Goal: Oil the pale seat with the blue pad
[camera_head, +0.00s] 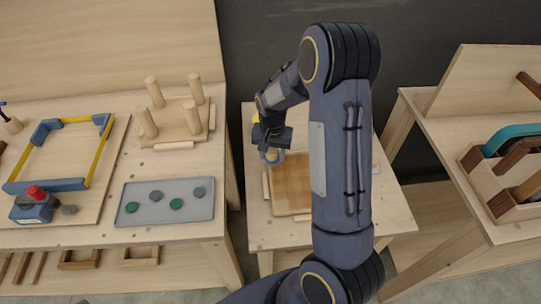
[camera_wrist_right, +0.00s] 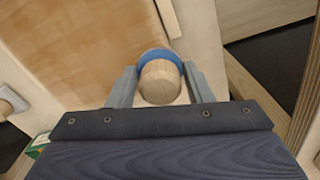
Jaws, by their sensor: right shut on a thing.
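The seat (camera_head: 291,188) is a flat tan-brown wooden panel lying on the middle bench; its patchy orange-brown face also fills the upper left of the right wrist view (camera_wrist_right: 75,40). My right gripper (camera_head: 272,157) is over the far left end of the seat. In the right wrist view its fingers (camera_wrist_right: 160,75) are shut on the round wooden knob of the blue pad (camera_wrist_right: 161,54). The pad shows as a blue rim beneath the knob, at the panel's near edge. Whether it touches the wood I cannot tell. My right arm hides part of the seat. My left gripper is out of view.
A grey tray (camera_head: 166,211) with several green and grey discs lies on the left bench. Behind it stands a pegged wooden stool form (camera_head: 178,130), beside a blue-and-yellow clamped frame (camera_head: 60,184). A wooden rack (camera_head: 501,191) stands on the right bench. Gaps separate the benches.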

